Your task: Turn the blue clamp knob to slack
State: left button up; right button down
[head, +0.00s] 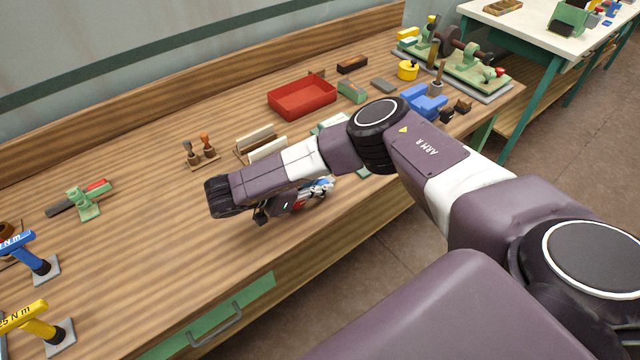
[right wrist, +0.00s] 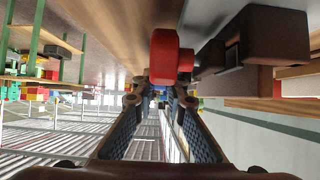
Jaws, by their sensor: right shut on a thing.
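My right gripper (head: 318,188) is low over the bench's front edge, partly hidden under its own arm. In the right wrist view its two fingers (right wrist: 160,100) are close together at a small red part (right wrist: 164,55) and are shut on it. Small blue and white patches show around the gripper in the head view, too small to tell whether one is the blue clamp knob. No blue clamp knob shows clearly in either view. My left gripper is not in view.
A red tray (head: 302,97), a wooden rack (head: 258,143) and a blue fixture (head: 424,102) stand farther back on the bench (head: 150,235). Blue (head: 38,262) and yellow (head: 40,330) torque tools stand at the left. The bench's middle left is clear.

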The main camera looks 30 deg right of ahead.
jog(key=shift+w+r, duration=0.15)
jog(key=shift+w, duration=0.05)
jog(key=c, duration=1.9)
grip_release()
jog(key=shift+a, duration=0.1)
jog(key=shift+c, duration=0.2)
jog(key=shift+a, duration=0.1)
jog(key=v, duration=1.1)
jog(key=shift+a, duration=0.35)
jog(key=shift+s, duration=0.2)
